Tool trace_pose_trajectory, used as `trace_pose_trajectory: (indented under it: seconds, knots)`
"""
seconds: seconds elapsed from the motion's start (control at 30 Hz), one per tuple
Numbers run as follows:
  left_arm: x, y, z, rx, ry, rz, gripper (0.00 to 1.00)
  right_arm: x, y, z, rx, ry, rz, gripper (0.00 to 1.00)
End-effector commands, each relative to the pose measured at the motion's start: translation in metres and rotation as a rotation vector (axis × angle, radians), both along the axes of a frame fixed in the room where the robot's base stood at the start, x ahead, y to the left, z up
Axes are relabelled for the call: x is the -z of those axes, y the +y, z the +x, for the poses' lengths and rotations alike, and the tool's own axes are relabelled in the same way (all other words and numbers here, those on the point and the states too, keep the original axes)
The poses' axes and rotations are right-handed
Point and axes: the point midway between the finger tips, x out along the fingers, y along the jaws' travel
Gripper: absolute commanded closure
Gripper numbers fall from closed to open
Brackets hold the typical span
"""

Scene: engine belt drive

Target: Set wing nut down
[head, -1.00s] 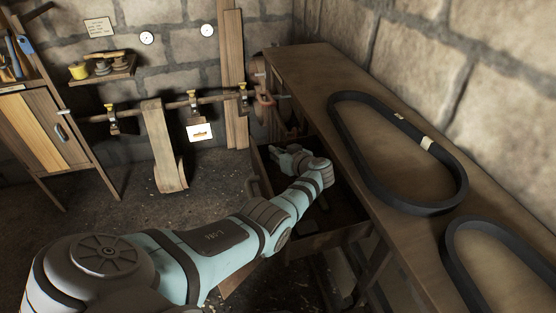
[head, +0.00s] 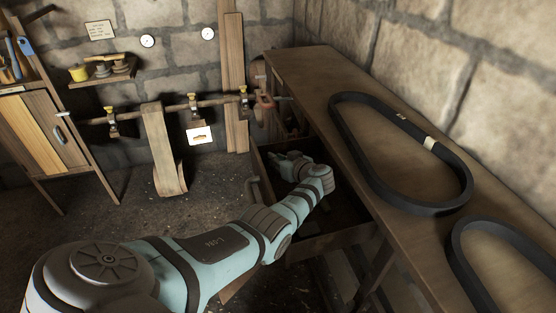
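My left arm reaches from the lower left across the floor to an open drawer (head: 345,232) under the workbench. My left gripper (head: 281,160) is over or inside the drawer, near its back left part. The gripper is small and dark at this distance, and I cannot tell whether its fingers are open or shut. I cannot make out the wing nut; it may be hidden by the gripper or the drawer's shadow. My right gripper is not in view.
The workbench (head: 310,85) runs along the right wall. One black belt (head: 372,178) lies on it, with part of a second belt (head: 467,262) at the lower right. A wooden cabinet (head: 35,130) stands left.

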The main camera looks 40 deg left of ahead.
Motion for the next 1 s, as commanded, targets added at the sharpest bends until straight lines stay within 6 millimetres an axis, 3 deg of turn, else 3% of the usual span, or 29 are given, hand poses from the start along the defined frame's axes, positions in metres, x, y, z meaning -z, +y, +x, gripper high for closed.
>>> trace_pose_trajectory:
  seconds: [0.37,0.53,0.77,0.9,1.0]
  knots:
    - [-0.002,0.000,0.000,0.000,0.000,0.000,0.71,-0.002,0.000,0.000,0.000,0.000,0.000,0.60]
    - [-0.018,0.000,0.000,0.001,0.000,0.000,0.71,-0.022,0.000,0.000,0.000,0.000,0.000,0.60]
    - [-0.042,-0.058,-0.020,0.002,-0.004,-0.005,0.71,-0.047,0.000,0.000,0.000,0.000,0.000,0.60]
    - [-0.053,-0.088,-0.031,0.001,-0.002,-0.002,0.71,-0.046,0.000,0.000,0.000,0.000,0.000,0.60]
    - [-0.058,-0.100,-0.035,0.001,-0.001,-0.002,0.71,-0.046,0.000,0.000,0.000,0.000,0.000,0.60]
